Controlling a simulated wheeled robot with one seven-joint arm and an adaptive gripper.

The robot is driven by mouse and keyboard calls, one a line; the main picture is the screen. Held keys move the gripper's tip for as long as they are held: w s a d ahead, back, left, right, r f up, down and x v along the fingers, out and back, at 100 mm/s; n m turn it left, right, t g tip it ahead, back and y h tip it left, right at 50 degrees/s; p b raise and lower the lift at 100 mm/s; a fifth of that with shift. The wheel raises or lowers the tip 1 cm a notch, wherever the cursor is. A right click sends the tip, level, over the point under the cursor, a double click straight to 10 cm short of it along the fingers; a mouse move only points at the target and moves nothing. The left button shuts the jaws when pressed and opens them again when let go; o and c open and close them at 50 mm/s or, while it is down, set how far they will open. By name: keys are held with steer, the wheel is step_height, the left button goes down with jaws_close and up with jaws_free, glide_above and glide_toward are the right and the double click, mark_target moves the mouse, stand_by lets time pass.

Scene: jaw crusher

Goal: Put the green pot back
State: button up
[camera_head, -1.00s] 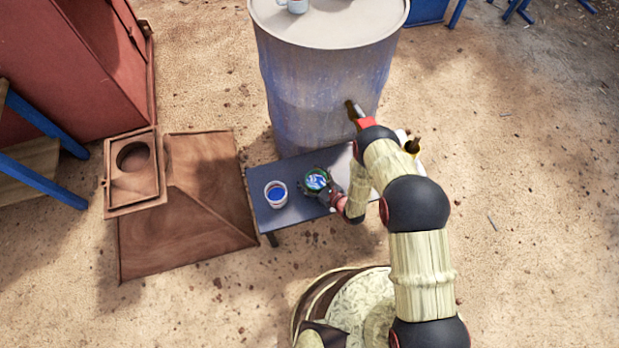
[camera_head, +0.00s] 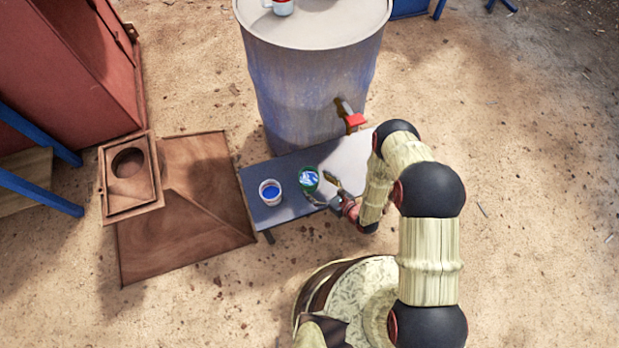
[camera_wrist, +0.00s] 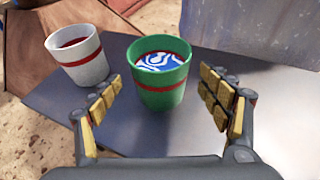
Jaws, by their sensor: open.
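The green pot (camera_head: 309,179) stands upright on the dark bench (camera_head: 290,212). In the wrist view the green pot (camera_wrist: 162,95) shows a red band and a blue and white swirl inside. My gripper (camera_head: 334,190) is open and empty, to the right of the pot and apart from it in the head view. In the wrist view the two fingers of my gripper (camera_wrist: 161,84) are spread wide, with the pot ahead between their lines and gaps on both sides.
A white pot (camera_head: 270,192) with a red band stands left of the green pot. A large blue-grey barrel (camera_head: 310,95) rises behind the bench, with a red-handled tap (camera_head: 354,120) and a mug (camera_head: 283,6) on top. A rusty metal piece (camera_head: 190,205) lies left.

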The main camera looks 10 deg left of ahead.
steer(key=shift+v, duration=1.1)
steer(key=w+a+r+n+g+y, duration=0.2)
steer(key=w+a+r+n+g, duration=0.15)
steer(key=r, duration=0.95)
steer(key=w+a+r+n+g+y, duration=0.25)
steer(key=r+n, duration=0.25)
steer(key=r, duration=0.8)
step_height(320, 180, up, 12)
steer(key=s+n+g+h, duration=0.2)
steer(key=s+n, duration=0.1)
steer(key=n, duration=0.2)
steer(key=s+d+r+n+g+h, duration=0.2)
steer(key=s+d+r+n+h, duration=0.35)
steer(key=r, duration=0.75)
steer(key=s+d+r+n+t+h, duration=0.2)
steer(key=s+d+r, duration=0.2)
steer(key=d, duration=0.4)
steer(key=s+d+r+n+t+h, duration=0.2)
steer(key=s+d+r, duration=0.3)
steer(key=d, duration=0.3)
steer(key=s+d+r+n+t+h, duration=0.2)
steer(key=s+d+r+t+h, duration=0.1)
steer(key=d, duration=0.5)
steer(key=shift+s+d+r+t+h, duration=0.4)
steer(key=shift+s+r+h, duration=0.2)
steer(key=shift+s+r, duration=0.35)
steer(key=shift+s+f, duration=0.1)
